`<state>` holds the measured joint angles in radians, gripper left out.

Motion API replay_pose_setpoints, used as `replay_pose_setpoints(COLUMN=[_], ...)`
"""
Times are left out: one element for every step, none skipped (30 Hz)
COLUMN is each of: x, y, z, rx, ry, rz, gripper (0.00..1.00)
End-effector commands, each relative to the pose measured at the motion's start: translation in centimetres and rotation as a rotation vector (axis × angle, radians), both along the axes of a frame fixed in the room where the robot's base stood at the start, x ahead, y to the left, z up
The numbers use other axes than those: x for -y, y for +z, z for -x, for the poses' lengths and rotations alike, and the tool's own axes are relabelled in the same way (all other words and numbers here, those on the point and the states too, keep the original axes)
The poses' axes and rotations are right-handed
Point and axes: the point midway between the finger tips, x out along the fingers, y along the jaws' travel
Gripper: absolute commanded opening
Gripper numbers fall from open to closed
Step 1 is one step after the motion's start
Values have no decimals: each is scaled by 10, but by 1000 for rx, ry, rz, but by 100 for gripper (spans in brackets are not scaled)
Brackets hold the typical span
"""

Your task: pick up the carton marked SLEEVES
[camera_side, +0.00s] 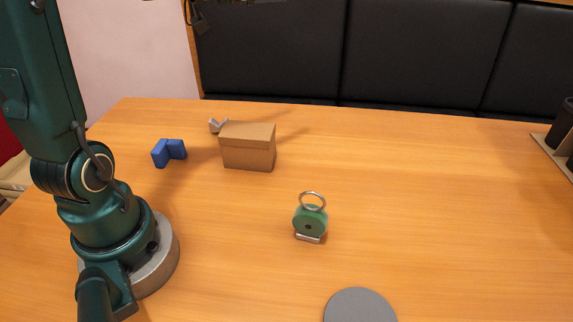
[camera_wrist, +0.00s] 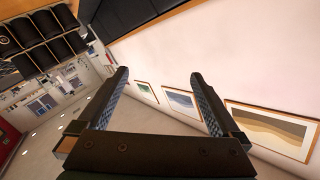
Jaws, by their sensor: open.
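A brown carton (camera_side: 247,150) stands closed on the wooden table, left of the middle in the side view. No SLEEVES marking can be read on the faces that show. It is not in the wrist view. My gripper (camera_wrist: 158,74) is open and empty in the wrist view, its two dark fingers wide apart. Behind them are a pale wall and framed pictures, so it points away from the table. In the side view its fingers cannot be made out clearly; only dark parts show at the top edge, high above the table.
A blue angled block (camera_side: 168,153) lies left of the carton, and a small grey metal piece (camera_side: 217,125) sits close behind its left corner. A green round device with a ring (camera_side: 310,218) stands in front, right of the carton. A grey disc (camera_side: 360,306) lies at the front.

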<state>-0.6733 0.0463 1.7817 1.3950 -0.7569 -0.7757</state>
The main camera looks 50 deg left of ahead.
Motion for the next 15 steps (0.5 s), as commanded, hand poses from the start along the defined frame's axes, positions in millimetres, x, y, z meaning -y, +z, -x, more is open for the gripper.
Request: replay_pose_setpoints(x=[-1, 1, 3, 5, 7, 8, 9, 10, 12, 12, 13, 14, 15, 15, 15], y=[-15, -24, -34, -42, -49, -57, -64, -69, -76, -81, -86, -92, -96, -100, -105], z=[3, 6, 12, 16, 21, 28, 33, 39, 46, 52, 58, 66, 72, 78, 87], rx=[-41, -68, -103, -130, -155, -190, -216, -239, -273, -296, -320, -351, -375, -398, -430], ry=[-72, -120, -178, -217, -255, -301, -331, -360, -397, -421, -446, -477, -500, -522, -548], rz=[12, 21, 35, 48, 60, 80, 95, 108, 131, 146, 163, 184, 203, 220, 243], gripper=[100, 100, 100, 100, 100, 100, 100, 100, 100, 100, 100, 100, 100, 100, 100])
